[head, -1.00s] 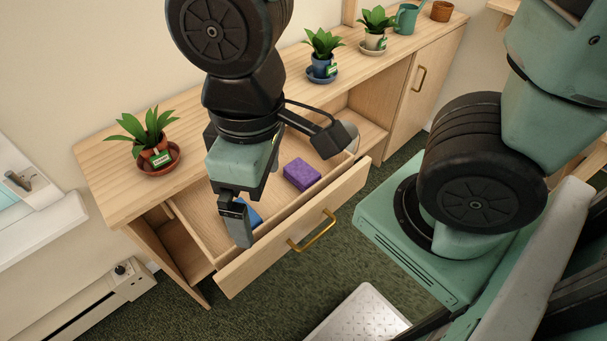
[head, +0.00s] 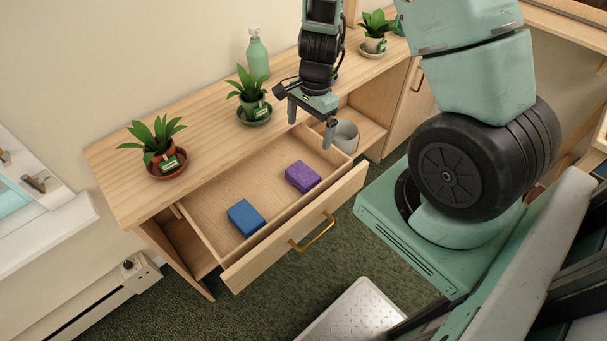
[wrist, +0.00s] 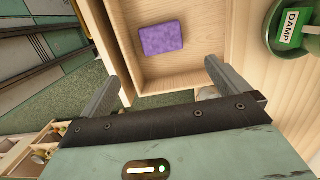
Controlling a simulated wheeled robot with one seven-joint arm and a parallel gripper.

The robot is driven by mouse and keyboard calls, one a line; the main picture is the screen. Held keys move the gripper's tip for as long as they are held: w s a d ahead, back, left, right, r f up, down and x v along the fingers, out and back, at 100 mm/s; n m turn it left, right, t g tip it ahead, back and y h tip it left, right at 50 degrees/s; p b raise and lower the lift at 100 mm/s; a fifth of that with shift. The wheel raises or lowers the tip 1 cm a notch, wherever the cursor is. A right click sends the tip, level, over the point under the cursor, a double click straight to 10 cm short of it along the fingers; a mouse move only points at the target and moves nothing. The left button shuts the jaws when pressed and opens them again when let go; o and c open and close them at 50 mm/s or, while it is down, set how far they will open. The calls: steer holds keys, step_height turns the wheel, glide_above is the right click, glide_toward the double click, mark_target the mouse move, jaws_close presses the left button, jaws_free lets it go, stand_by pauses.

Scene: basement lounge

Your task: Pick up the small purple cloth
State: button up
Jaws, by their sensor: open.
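The small purple cloth (head: 302,176) is a folded block lying flat in the right part of the open drawer (head: 215,205). It also shows in the wrist view (wrist: 162,38), beyond and between my fingertips. My gripper (head: 310,124) is open and empty. It is above the drawer's right end, apart from the cloth and higher than it. In the wrist view the two fingers (wrist: 160,80) are spread wide with nothing between them.
A blue folded cloth (head: 246,217) lies in the drawer's left part. A grey-white cup (head: 346,137) stands in the compartment right of the drawer. Potted plants (head: 163,158) and a green bottle (head: 258,54) stand on the cabinet top. The drawer front (head: 290,235) has a brass handle.

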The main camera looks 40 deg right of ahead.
steer(key=b, duration=0.2)
glide_above(303, 174)
steer(key=d, duration=0.1)
step_height(303, 174, down, 10)
steer(key=shift+s+f, duration=0.1)
steer(key=shift+f, duration=0.15)
steer(key=shift+a+f, duration=0.25)
steer(key=shift+f, duration=1.45)
steer(key=shift+a+f, duration=0.2)
steer(key=shift+f, duration=1.5)
steer(key=c, duration=0.8)
steer(key=shift+r, duration=0.1)
steer(key=shift+r+p, duration=0.3)
steer(key=shift+r, duration=4.65)
